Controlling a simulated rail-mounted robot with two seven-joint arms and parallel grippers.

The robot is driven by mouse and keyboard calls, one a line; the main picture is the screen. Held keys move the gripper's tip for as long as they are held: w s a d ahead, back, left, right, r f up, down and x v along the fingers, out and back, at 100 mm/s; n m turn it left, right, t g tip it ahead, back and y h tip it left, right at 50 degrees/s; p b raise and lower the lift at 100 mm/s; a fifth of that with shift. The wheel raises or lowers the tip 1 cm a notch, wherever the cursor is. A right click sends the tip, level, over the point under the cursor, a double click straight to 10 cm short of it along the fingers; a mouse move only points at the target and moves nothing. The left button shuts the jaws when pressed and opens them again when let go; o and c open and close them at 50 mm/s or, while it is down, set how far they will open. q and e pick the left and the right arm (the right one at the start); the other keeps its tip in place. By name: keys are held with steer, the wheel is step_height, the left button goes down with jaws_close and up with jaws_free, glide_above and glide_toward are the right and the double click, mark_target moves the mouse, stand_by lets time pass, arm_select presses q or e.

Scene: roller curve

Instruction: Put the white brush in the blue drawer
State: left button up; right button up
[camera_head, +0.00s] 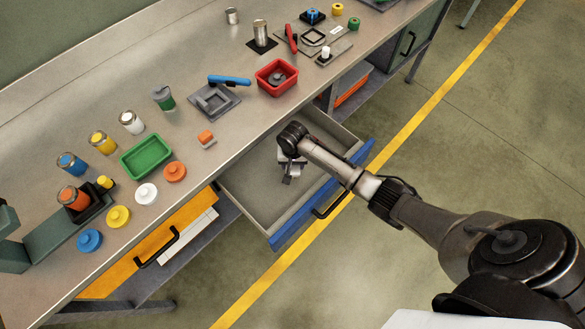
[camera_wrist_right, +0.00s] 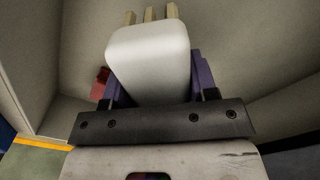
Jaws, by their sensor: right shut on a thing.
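The blue drawer (camera_head: 285,228) stands pulled open below the bench top, with its grey inside showing. My right gripper (camera_head: 288,177) points down inside the drawer's outline. In the wrist view it (camera_wrist_right: 150,95) is shut on the white brush (camera_wrist_right: 148,55), a pale rounded block with several tan tufts beyond it. In the head view the brush is mostly hidden by my wrist. I cannot tell whether the brush touches the drawer floor. My left gripper is not in view.
A small red thing (camera_wrist_right: 101,82) shows beside the gripper in the wrist view. On the bench (camera_head: 70,130) are a red bin (camera_head: 262,88), a green tray (camera_head: 135,167) and several jars. An orange drawer (camera_head: 115,268) is at left.

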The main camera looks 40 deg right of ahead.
step_height(320, 180, down, 3)
steer(key=shift+r+b, duration=0.1)
steer(key=shift+b, duration=0.45)
steer(key=shift+f, duration=0.4)
steer(key=shift+f, duration=0.15)
steer(key=o, duration=0.9)
